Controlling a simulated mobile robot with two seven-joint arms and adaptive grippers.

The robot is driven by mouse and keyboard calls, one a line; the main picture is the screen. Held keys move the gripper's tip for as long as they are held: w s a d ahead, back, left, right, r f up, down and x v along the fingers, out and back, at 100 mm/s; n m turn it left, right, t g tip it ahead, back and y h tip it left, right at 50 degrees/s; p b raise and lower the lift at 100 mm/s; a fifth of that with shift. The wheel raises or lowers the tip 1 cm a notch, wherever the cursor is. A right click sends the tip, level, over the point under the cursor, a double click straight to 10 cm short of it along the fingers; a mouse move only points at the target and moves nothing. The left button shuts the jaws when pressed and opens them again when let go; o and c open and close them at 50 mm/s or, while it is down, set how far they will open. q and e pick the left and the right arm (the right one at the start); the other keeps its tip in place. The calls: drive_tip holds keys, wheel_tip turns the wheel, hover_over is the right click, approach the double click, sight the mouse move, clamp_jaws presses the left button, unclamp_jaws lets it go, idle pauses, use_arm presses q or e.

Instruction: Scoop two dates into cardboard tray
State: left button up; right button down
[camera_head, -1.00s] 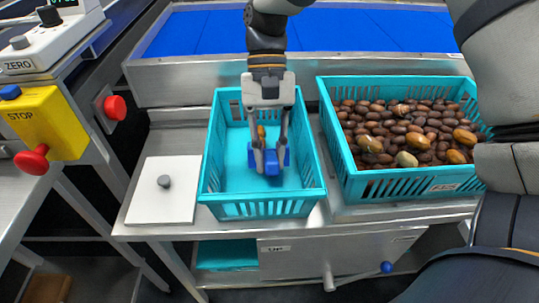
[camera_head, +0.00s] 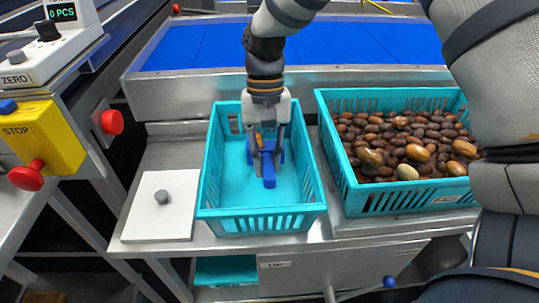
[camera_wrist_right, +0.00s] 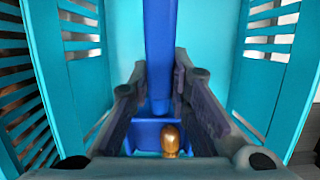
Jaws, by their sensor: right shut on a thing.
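My right gripper (camera_head: 268,160) is shut on a blue scoop (camera_head: 269,180) inside the left teal crate (camera_head: 312,170). The scoop's long handle also shows between the fingers in the right wrist view (camera_wrist_right: 160,50), with a wider blue part low in that picture. A golden-brown date (camera_wrist_right: 171,139) shows at that wider part; I cannot tell whether it lies in the scoop or beside it. Many dates (camera_head: 395,140), mostly dark brown with several lighter ones, fill the right teal crate (camera_head: 330,130). I see no cardboard tray. My left gripper is not in view.
A white plate with a grey knob (camera_head: 162,197) lies left of the crates. A yellow STOP box (camera_head: 45,135) and a red knob (camera_head: 112,122) are farther left. A blue conveyor belt (camera_head: 215,45) runs behind, past a metal ledge.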

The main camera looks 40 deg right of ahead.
drive_tip(key=shift+w+d+f+t+h+p, duration=0.1)
drive_tip(key=shift+w+f+t+h+p, duration=0.1)
drive_tip(key=shift+f+t, duration=0.15)
drive_tip(key=shift+w+d+f+t+h+p, duration=0.1)
drive_tip(key=shift+f+t+h+p, duration=0.1)
drive_tip(key=shift+f+t, duration=0.15)
drive_tip(key=shift+s+a+f+t+h, duration=0.1)
drive_tip(key=shift+s+f+t+h, duration=0.15)
drive_tip(key=shift+t, duration=0.25)
drive_tip(key=shift+s+a+f+t+h, duration=0.25)
drive_tip(key=shift+f+t+h, duration=0.25)
drive_tip(key=shift+t, duration=0.2)
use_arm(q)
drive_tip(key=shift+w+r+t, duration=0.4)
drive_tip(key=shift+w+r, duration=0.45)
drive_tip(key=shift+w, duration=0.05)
use_arm(e)
drive_tip(key=shift+f+t+h, duration=0.25)
drive_tip(key=shift+t, duration=0.15)
drive_tip(key=shift+s+a+t, duration=0.15)
drive_tip(key=shift+s+t, duration=0.05)
drive_tip(key=shift+t, duration=0.2)
drive_tip(key=shift+t+h, duration=0.5)
drive_tip(key=shift+s+a+r, duration=0.1)
drive_tip(key=shift+s+r, duration=0.05)
drive_tip(key=shift+r, duration=2.05)
drive_tip(key=shift+s+a+r, duration=0.1)
drive_tip(key=shift+r, duration=2.05)
